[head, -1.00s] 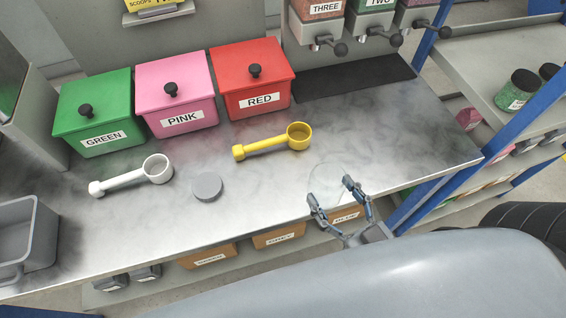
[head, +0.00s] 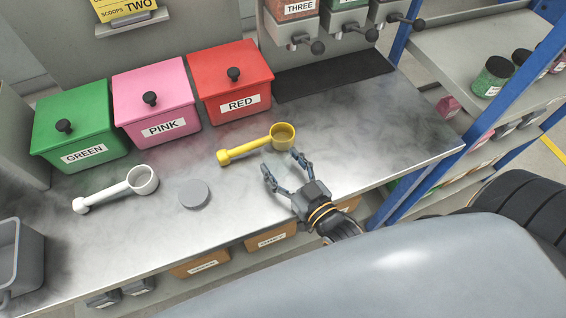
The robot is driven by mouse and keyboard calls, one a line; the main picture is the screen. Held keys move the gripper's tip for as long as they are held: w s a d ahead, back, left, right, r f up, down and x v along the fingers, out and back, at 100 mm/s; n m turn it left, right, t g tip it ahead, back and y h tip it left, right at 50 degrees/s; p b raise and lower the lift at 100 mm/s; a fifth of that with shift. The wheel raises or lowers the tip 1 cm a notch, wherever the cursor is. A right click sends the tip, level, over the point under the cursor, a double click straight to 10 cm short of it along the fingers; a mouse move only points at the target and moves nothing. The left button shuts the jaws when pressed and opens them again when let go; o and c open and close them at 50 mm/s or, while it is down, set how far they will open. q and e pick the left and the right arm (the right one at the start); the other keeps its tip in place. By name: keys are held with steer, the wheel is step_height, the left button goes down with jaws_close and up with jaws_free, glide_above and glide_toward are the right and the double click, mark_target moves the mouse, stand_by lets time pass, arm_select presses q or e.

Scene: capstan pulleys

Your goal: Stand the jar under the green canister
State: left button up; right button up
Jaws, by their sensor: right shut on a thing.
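The jar (head: 276,160) is clear glass and shows only faintly between the fingers of my right gripper (head: 283,166). The gripper is shut on it, over the worktop just in front of the yellow scoop; I cannot tell whether the jar touches the worktop. The green canister (head: 336,15) is the middle of three dispensers at the top, cut by the frame edge, with a spout and black knob below. A dark mat (head: 335,75) lies under the dispensers, behind and right of the gripper. My left gripper is not in view.
The worktop holds green (head: 80,130), pink (head: 155,95) and red (head: 235,82) lidded bins, a yellow scoop (head: 245,149), a white scoop (head: 115,190), a grey lid (head: 194,194) and a grey tub (head: 22,260). The worktop right of the gripper is clear.

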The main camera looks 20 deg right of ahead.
steer(key=shift+s, duration=0.1)
steer(key=o, duration=1.1)
steer(key=shift+f, duration=0.15)
